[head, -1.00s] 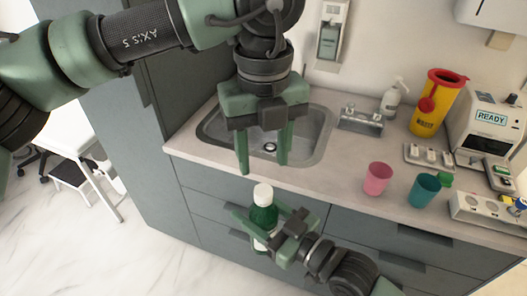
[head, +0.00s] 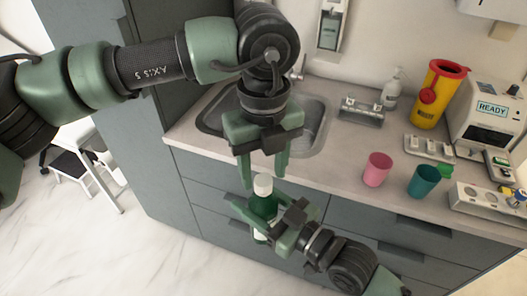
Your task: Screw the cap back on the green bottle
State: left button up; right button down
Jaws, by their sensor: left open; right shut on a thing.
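The green bottle (head: 262,205) is upright in front of the counter, in the head view, with a white label low on it. A white cap (head: 263,184) sits on its top; I cannot tell how tightly. My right gripper (head: 258,222) comes in from the lower right and is shut on the bottle's body. My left gripper (head: 263,181) points down from above and is open. Its fingertips are at the height of the cap, one on each side, with visible gaps to it.
Behind is the counter with a sink (head: 311,133). A pink cup (head: 377,170) and a teal cup (head: 423,182) stand near its front edge. A yellow sharps bin (head: 437,97) and a soap dispenser (head: 392,89) stand farther back. Drawers are below.

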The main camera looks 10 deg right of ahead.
pick_arm(q)
jog(key=shift+f, duration=0.85)
jog(key=shift+c, duration=0.3)
